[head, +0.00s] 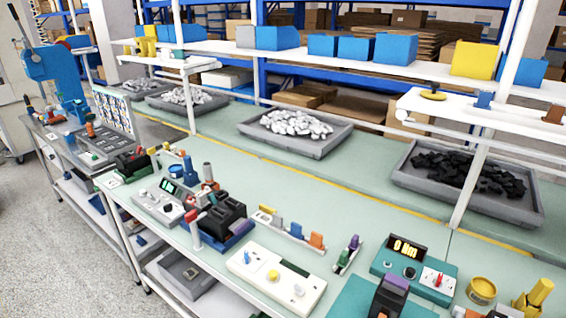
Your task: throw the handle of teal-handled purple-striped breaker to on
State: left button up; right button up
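I cannot clearly make out a teal-handled purple-striped breaker; the parts on the bench are small. A small upright piece with purple (354,243) and green (343,259) parts stands right of the middle of the bench. A black device with a purple top (393,284) stands on a teal mat (350,300) at the bottom edge, partly cut off. A rail (290,234) carries several small coloured blocks, among them a grey, a blue and an orange one. Neither of my grippers shows in the head view.
A white panel (275,277) with yellow and white knobs lies in front. A teal meter (413,271) with a lit display stands right, beside a yellow cup (481,291). Dark devices (218,220) crowd the left. Grey trays (470,195) stand behind, and white shelf posts (484,125) rise there.

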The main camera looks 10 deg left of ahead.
aim_at(211, 197)
jog(key=i+j+u, duration=0.1)
jog(key=j+u, duration=0.15)
jog(key=u, duration=0.15)
jog(key=i+j+u, duration=0.15)
jog(key=u, duration=0.2)
jog(key=j, duration=0.1)
